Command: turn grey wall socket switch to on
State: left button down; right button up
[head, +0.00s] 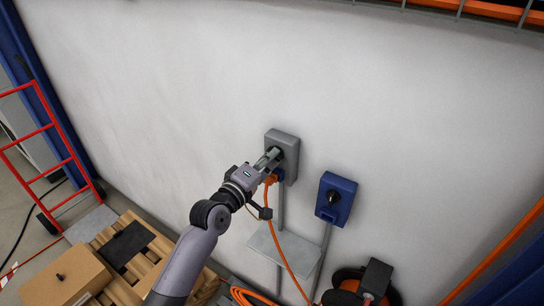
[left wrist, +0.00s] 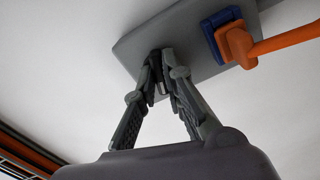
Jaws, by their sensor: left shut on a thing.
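The grey wall socket (head: 284,139) is mounted on the white wall, right of the middle in the head view. In the left wrist view its grey box (left wrist: 190,42) fills the upper middle. My left gripper (head: 274,156) reaches it from the lower left. In the left wrist view the gripper's fingers (left wrist: 160,80) close on the dark switch knob (left wrist: 154,62) on the box face. The fingers hide most of the knob, so its setting cannot be read. An orange plug (left wrist: 238,44) with its cable sits in a blue outlet on the same box. My right gripper is not in view.
A blue switch box (head: 336,198) with a black knob is on the wall to the right. A small grey shelf (head: 284,250) is below the socket, and an orange cable (head: 275,235) hangs past it. A pallet, a cardboard box (head: 66,276) and a red rack (head: 38,150) stand at the left.

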pick_arm(q)
jog(key=shift+n+p, duration=0.55)
jog(key=shift+n, duration=0.85)
jog(key=c, duration=1.6)
grip_release()
jog(key=shift+a, duration=0.1)
